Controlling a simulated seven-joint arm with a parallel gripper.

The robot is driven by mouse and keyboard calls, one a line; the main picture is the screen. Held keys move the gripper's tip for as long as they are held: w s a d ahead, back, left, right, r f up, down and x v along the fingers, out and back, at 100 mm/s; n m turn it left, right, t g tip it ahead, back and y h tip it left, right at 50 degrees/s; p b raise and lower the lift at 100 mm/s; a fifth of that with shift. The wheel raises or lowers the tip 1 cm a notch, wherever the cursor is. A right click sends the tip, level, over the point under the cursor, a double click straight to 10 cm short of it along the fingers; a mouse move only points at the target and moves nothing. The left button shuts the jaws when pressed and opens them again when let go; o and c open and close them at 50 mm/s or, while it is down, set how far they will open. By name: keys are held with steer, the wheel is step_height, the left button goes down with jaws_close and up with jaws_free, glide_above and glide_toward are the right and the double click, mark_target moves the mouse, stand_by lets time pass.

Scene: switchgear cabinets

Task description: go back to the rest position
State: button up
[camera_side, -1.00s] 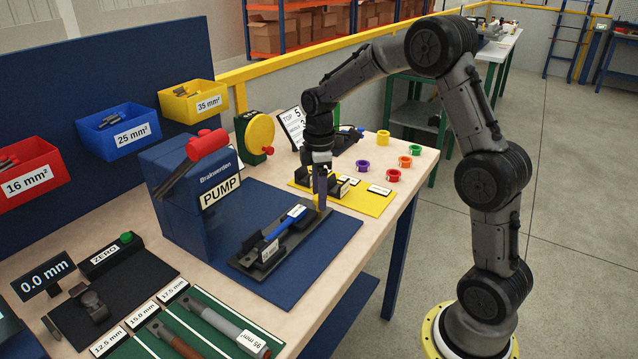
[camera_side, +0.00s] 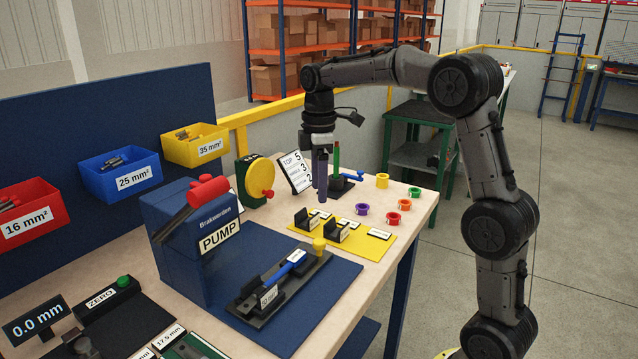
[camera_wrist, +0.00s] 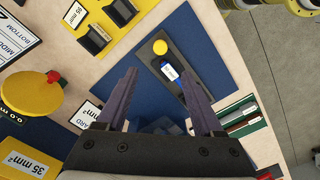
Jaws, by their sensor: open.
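My gripper (camera_side: 320,176) is raised above the bench, over the area behind the yellow mat, with its fingers pointing down. In the wrist view my gripper (camera_wrist: 165,90) has its two dark fingers wide apart with nothing between them. Below lies the black tool (camera_side: 280,285) with a blue handle and a yellow knob (camera_side: 319,244), resting on the blue mat (camera_side: 325,308). The yellow knob also shows in the wrist view (camera_wrist: 160,47). The gripper is clear of all of these.
The blue PUMP box (camera_side: 180,245) with a red cylinder stands left of the tool. The yellow mat (camera_side: 372,245) holds black blocks. Several coloured rings, such as a purple one (camera_side: 362,209), lie at the right. A TOP sign (camera_side: 294,172) stands behind. Air around the gripper is free.

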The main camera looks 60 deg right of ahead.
steer(key=s+a+r+t, duration=0.3)
steer(key=s+a+r, duration=0.5)
steer(key=s, duration=0.3)
steer(key=s+a+f+m+t, duration=0.1)
steer(key=s+a+f+m, duration=0.1)
steer(key=s+f+m, duration=0.2)
steer(key=s+a+f+m+t, duration=0.1)
steer(key=s+a+f+m, duration=0.1)
steer(key=s+f+m, duration=0.3)
steer(key=s+f, duration=0.1)
steer(key=s, duration=0.3)
steer(key=shift+a+f+t, duration=0.15)
steer(key=shift+a+t, duration=0.1)
steer(key=shift+t, duration=0.05)
